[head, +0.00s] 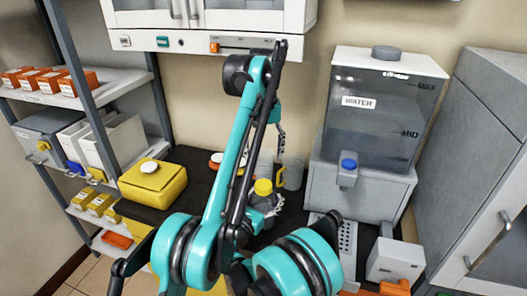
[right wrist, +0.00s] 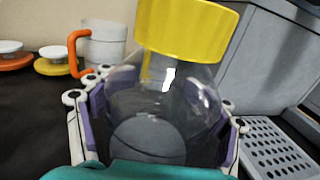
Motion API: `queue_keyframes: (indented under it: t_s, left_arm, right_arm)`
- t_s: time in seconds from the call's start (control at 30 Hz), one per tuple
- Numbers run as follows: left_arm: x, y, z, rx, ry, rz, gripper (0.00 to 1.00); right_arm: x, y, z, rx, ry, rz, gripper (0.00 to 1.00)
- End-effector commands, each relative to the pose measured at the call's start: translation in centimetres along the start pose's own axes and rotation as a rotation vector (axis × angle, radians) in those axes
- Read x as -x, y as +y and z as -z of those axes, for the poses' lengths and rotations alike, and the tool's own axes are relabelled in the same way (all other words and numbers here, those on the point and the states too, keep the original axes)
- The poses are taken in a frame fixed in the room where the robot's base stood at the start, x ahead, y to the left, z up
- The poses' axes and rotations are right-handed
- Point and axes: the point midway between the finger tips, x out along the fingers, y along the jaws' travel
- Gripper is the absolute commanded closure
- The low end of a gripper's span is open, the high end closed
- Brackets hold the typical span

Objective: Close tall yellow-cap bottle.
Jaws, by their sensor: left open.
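The tall clear bottle (right wrist: 150,115) with a yellow cap (right wrist: 190,28) stands upright in the right wrist view. The cap sits over its neck; whether it is tight cannot be told. My right gripper (right wrist: 160,130) has its purple-padded fingers on both sides of the bottle's body, seemingly touching it. In the head view the yellow cap (head: 263,187) shows just right of my left arm, with part of the bottle hidden below. My left gripper (head: 281,138) is small and partly hidden behind my arm, above and apart from the cap. It is open.
A mug (head: 293,172) stands behind the bottle on the dark counter. A yellow box (head: 153,183) is to the left. The water tank (head: 380,105) with its grey base and a perforated drip tray (right wrist: 275,145) stand to the right. Shelves (head: 75,98) flank the left side.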

Motion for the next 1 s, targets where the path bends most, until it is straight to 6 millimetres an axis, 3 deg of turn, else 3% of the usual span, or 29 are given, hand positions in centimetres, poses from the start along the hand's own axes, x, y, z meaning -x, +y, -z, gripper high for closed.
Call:
queue_keyframes:
  t_s: [0.43,0.8,1.0]
  left_arm:
    - [0.0,0.0,0.0,0.0,0.0,0.0,0.32]
    - [0.0,0.0,0.0,0.0,0.0,0.0,0.32]
    - [0.0,0.0,0.0,0.0,0.0,0.0,0.32]
  right_arm:
    - [0.5,0.0,0.0,0.0,0.0,-0.001,0.06]
    - [6.1,0.1,0.0,0.0,0.0,-0.002,0.06]
    - [7.5,0.0,0.0,0.0,0.0,0.0,0.06]
